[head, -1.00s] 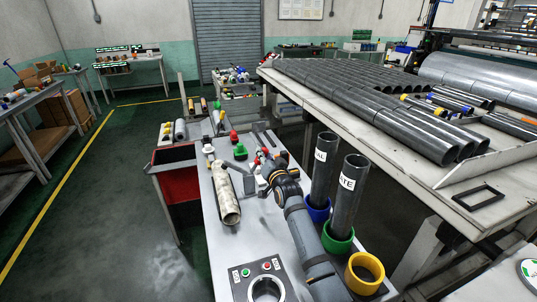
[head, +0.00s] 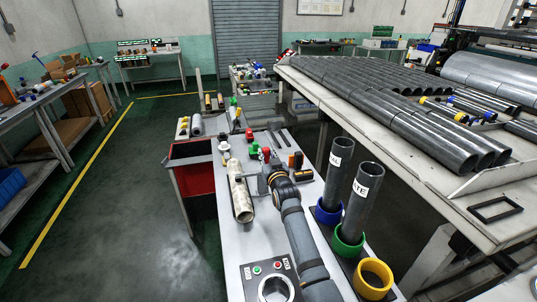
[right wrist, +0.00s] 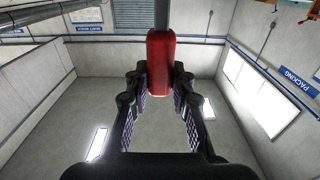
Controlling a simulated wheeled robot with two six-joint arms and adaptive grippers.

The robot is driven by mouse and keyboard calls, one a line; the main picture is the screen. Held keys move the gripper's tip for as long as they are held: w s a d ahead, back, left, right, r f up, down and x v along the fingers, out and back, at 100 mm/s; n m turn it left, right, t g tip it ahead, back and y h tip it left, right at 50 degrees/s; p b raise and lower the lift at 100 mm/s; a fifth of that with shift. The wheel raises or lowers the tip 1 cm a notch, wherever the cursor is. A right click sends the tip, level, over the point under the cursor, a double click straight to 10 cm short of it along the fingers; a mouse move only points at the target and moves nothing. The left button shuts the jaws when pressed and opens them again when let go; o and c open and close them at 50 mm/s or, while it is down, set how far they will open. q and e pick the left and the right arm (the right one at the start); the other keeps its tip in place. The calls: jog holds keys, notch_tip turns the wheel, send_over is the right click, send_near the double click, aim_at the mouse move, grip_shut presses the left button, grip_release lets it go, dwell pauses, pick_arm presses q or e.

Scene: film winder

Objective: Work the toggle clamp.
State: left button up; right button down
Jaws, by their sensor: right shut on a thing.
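The toggle clamp's red handle grip (right wrist: 161,65) stands between my right fingers in the right wrist view, with a dark bar beyond it. My right gripper (head: 268,168) is shut on this handle. In the head view the handle (head: 266,155) shows only as a small red patch just beyond the gripper. The clamp's base and jaw are mostly hidden by my gripper and too small to read. My left gripper is not in view.
A mottled pale tube (head: 240,196) lies left of my right arm. A red bin (head: 190,179) hangs at the bench's left. Dark tubes stand in a blue cup (head: 328,213) and a green cup (head: 347,245) on the right, beside an empty yellow cup (head: 373,281).

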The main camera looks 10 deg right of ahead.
jog(key=shift+f, duration=0.1)
dwell(0.3)
jog(key=c, duration=1.1)
grip_release()
jog(key=shift+a, duration=0.1)
jog(key=shift+s, duration=0.1)
jog(key=s, duration=0.7)
jog(key=shift+s, duration=0.15)
